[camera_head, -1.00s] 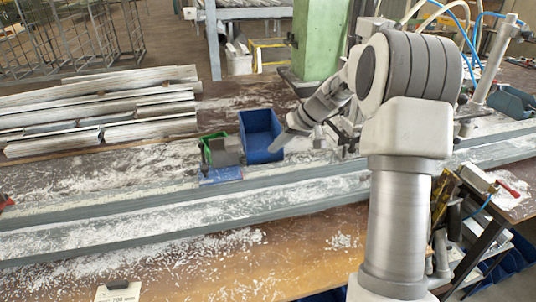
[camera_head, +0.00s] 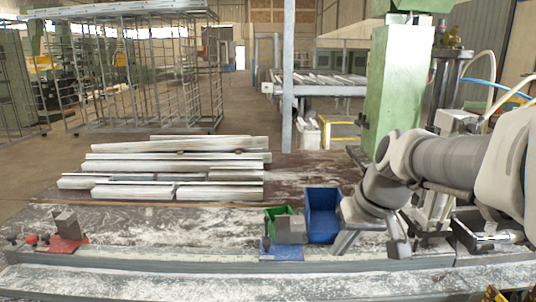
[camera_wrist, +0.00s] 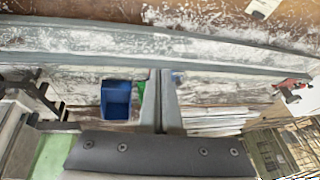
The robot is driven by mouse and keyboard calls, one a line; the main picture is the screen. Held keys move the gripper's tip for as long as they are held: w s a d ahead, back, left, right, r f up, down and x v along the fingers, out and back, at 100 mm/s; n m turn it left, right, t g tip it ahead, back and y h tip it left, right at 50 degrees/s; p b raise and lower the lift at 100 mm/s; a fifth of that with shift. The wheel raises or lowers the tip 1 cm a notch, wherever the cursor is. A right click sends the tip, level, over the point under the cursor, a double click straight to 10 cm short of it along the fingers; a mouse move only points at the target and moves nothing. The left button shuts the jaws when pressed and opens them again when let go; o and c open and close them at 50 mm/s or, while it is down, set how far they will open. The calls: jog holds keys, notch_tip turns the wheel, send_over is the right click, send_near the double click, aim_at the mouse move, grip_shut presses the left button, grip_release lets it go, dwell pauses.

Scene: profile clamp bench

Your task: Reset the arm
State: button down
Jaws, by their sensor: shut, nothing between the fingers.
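My gripper (camera_head: 342,246) hangs at the end of my arm, which reaches in from the right in the head view. It is just right of and in front of the blue bin (camera_head: 322,216), over the chip-covered bench. In the wrist view the two grey fingers (camera_wrist: 161,74) stand side by side, shut, with nothing held. The blue bin (camera_wrist: 116,100) shows left of the fingers there.
Stacked pale profiles (camera_head: 175,165) lie at the back left of the bench. A grey block on a red base (camera_head: 66,232) stands at the left. A green column (camera_head: 397,80) rises behind my arm. Long rails (camera_head: 180,262) cross the front.

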jog(key=s+m+t+h, duration=0.1)
jog(key=s+h, duration=0.1)
jog(key=s, duration=1.3)
jog(key=shift+s+d+f, duration=0.15)
jog(key=shift+s+f, duration=0.2)
jog(key=shift+w+r+p, duration=0.1)
jog(key=shift+p, duration=0.2)
dwell(0.9)
